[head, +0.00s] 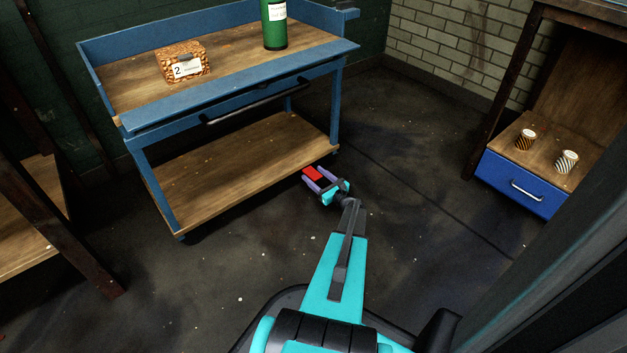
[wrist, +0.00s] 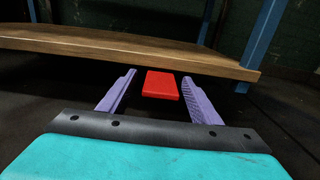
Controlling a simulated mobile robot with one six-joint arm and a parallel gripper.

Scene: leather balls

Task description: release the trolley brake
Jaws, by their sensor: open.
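The blue trolley (head: 240,117) with wooden shelves stands in front of my arm. A small red pedal (head: 313,174), which looks like the brake, shows near the lower shelf's front right edge. In the wrist view the red pedal (wrist: 161,85) lies between my two purple fingers, below the edge of the lower shelf (wrist: 120,48). My gripper (head: 316,180) is open, with a gap on each side of the pedal. In the wrist view my gripper (wrist: 160,90) holds nothing. I cannot tell whether the fingers reach fully around the pedal. The pedal's mount is hidden.
A woven box (head: 181,62) marked 2 and a green bottle (head: 274,25) stand on the trolley's top. At right, two striped cups (head: 526,140) (head: 566,161) stand above a blue drawer (head: 522,185). A dark wooden rack (head: 60,215) is at left. Floor around my arm is clear.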

